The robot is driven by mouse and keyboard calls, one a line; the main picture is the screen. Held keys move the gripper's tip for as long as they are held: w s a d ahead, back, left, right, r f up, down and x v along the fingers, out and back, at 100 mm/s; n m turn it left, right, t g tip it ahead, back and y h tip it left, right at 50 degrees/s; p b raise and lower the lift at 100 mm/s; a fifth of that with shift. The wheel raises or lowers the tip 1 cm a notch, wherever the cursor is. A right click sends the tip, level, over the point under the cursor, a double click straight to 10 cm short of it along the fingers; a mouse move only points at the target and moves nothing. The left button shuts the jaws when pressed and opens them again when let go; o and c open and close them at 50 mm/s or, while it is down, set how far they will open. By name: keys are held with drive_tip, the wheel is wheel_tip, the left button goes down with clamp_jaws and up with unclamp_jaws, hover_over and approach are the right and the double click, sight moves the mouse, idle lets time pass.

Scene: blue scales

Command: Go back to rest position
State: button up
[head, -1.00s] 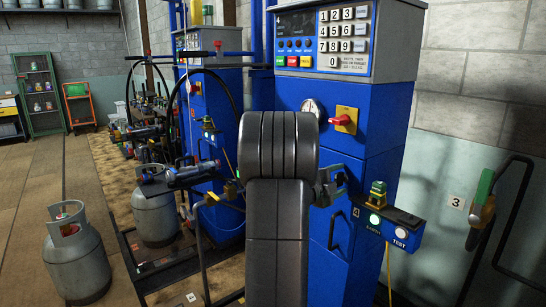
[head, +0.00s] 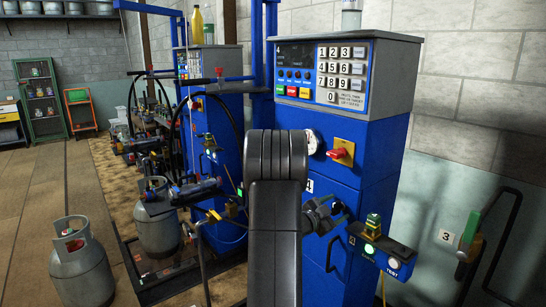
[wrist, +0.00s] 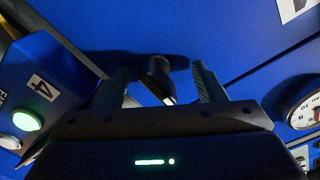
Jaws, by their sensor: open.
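My gripper (head: 331,211) is in front of the blue scale cabinet (head: 335,150), to the right of my dark arm link, which hides part of the cabinet. In the wrist view my gripper (wrist: 160,85) has its two fingers apart, with nothing held between them. The blue cabinet face (wrist: 225,30) fills the background. A dark handle-like part (wrist: 160,78) on the cabinet shows between and beyond the fingers; I cannot tell whether it touches them.
A small box with a lit green button (head: 371,249) and a TEST button projects at the cabinet's right. A red knob (head: 337,153) sits above my gripper. Grey gas cylinders (head: 80,270) stand left. A wall-hung hose handle (head: 470,228) is at right.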

drive_tip(key=shift+r+n+p, duration=0.15)
drive_tip(key=shift+n+p, duration=2.35)
drive_tip(key=shift+p, duration=1.3)
drive_tip(key=shift+n+p, duration=0.6)
drive_tip(key=shift+p, duration=0.25)
drive_tip(key=shift+f, duration=0.3)
